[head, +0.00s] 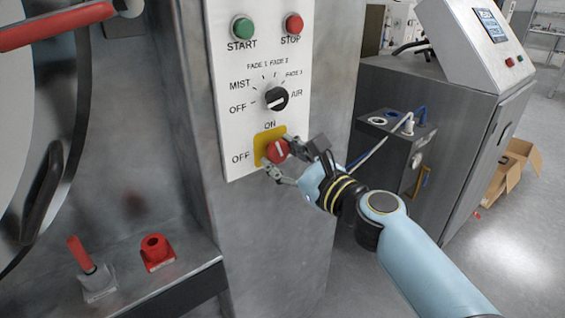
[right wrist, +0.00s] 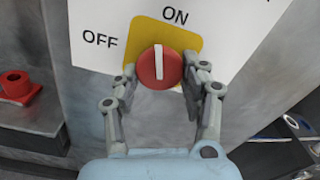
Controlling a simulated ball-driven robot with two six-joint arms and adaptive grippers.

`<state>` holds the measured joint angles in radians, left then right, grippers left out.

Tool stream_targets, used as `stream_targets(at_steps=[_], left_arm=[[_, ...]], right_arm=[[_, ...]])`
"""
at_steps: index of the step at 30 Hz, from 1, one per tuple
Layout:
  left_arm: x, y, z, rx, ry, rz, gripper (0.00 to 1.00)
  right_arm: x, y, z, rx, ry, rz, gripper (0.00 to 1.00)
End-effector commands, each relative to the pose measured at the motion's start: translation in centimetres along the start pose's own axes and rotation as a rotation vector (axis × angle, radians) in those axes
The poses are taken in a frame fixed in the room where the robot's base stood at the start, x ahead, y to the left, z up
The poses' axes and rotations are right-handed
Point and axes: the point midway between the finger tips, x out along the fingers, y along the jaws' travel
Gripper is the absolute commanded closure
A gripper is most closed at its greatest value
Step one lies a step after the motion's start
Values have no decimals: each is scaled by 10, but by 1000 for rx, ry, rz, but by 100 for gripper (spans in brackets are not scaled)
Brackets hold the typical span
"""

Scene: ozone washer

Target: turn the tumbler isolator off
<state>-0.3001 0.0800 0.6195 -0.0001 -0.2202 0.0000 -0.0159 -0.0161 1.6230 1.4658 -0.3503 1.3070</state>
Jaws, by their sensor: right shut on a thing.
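The tumbler isolator is a round red knob (head: 277,151) with a white bar mark, on a yellow plate (head: 263,144) at the bottom of the white control panel (head: 222,100). The knob also shows in the right wrist view (right wrist: 158,66), where its white bar stands nearly upright, on the ON side. ON is printed above the plate and OFF to its left. My right gripper (right wrist: 164,70) is shut on the knob, one finger at each side. My left gripper is in neither view.
Above the knob are a black selector dial (head: 276,98), a green START button (head: 243,27) and a red STOP button (head: 293,25). A ledge with a red-handled lever (head: 82,254) and a red fitting (head: 156,250) is at lower left. A grey cabinet (head: 420,90) stands right.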

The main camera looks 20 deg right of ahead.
Motion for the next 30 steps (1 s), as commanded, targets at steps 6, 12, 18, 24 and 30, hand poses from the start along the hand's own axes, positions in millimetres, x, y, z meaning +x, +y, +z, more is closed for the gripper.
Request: stream_targets(at_steps=[6, 12, 18, 24, 30], left_arm=[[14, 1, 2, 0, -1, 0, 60], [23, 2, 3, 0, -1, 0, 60], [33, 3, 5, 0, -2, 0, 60], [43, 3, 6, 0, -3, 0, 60], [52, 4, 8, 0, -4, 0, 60]], right_arm=[[0, -1, -2, -208, -1, 0, 88], [0, -2, -2, -398, 0, 0, 88], [0, -3, -1, -587, 0, 0, 88], [0, -4, -1, -776, 0, 1, 88], [0, -5, 0, -949, 0, 1, 88]])
